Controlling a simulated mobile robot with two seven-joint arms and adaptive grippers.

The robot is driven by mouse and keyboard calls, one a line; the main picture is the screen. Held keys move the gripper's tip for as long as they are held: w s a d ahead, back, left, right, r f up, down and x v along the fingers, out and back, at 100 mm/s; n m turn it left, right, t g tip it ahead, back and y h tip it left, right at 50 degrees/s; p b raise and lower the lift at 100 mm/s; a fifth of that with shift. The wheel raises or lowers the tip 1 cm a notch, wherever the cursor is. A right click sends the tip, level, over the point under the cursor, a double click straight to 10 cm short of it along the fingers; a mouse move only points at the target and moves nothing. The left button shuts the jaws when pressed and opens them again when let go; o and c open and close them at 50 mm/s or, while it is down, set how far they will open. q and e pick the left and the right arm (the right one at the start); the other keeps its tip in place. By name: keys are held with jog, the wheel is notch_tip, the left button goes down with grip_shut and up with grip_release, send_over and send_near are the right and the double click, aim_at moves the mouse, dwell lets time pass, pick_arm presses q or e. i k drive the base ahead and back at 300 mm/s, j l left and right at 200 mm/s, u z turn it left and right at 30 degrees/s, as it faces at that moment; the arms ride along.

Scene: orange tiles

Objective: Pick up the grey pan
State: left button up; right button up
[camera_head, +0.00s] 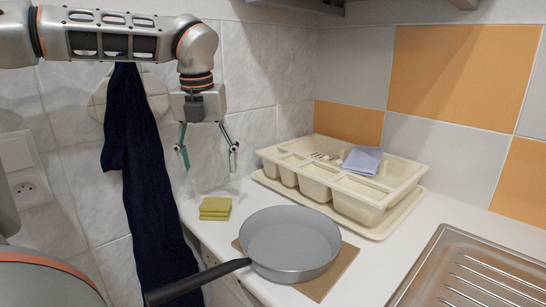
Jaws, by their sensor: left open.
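The grey pan (290,243) rests upright on a brown board (335,277) on the white counter. Its black handle (197,282) points to the lower left and reaches out past the counter's edge. My left gripper (207,158) hangs from the arm at the upper left, fingers pointing down. It is open and empty, well above the counter, up and to the left of the pan and apart from it. My right gripper is not in view.
A cream dish rack (268,175) with a lilac cloth (362,160) stands behind the pan. Yellow-green sponges (215,208) lie left of the pan. A steel sink drainer (470,272) is at the right. A dark blue towel (143,185) hangs on the wall.

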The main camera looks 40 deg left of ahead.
aim_at(289, 244)
jog(key=k, duration=1)
